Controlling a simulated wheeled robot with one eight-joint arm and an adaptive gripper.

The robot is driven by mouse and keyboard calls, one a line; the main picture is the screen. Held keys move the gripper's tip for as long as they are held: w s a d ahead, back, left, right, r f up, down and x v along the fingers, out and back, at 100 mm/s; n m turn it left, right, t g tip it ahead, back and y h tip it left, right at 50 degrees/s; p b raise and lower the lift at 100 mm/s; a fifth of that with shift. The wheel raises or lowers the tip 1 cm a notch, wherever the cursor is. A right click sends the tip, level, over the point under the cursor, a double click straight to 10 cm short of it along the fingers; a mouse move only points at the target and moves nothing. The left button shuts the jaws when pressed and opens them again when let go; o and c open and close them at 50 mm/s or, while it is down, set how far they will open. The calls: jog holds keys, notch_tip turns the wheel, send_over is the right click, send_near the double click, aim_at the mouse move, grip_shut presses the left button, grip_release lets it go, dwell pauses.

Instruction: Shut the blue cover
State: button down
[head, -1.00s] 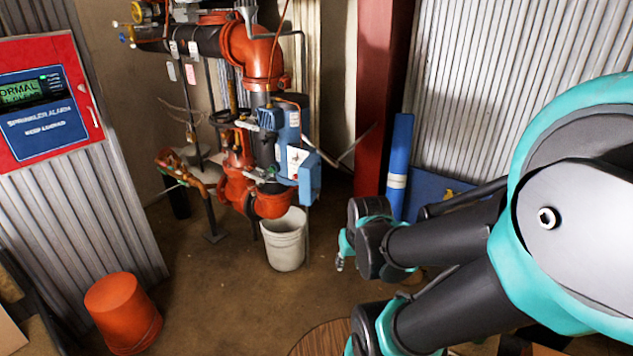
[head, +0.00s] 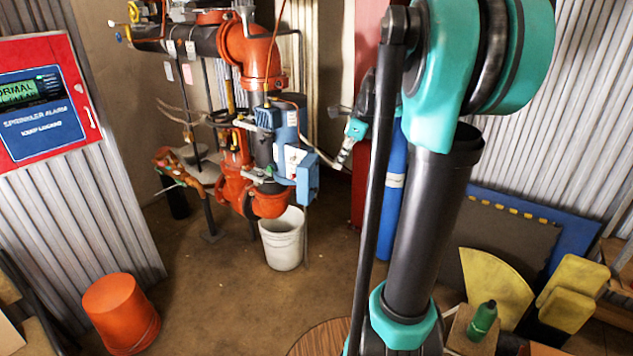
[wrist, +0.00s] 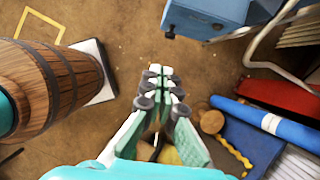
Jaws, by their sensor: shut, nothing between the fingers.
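The red pipe riser (head: 245,110) stands at the back with blue housings on it. A blue box (head: 307,182) is fixed at its lower right, below a blue unit (head: 288,122). A blue box also shows at the top of the wrist view (wrist: 212,16). I cannot tell which part is the cover or how far open it stands.
A white bucket (head: 283,240) stands under the riser, and an orange bucket (head: 120,312) at the front left. A blue cylinder (head: 391,205) stands behind my arm. A wooden barrel (wrist: 75,85) is left of my gripper. The floor between the buckets is clear.

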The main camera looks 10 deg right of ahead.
send_over(309, 194)
jog(key=d, duration=0.2)
notch_tip(309, 194, down, 9)
jog(key=shift+s+d+m, duration=0.15)
jog(key=shift+s+m, duration=0.15)
jog(key=shift+s, duration=0.05)
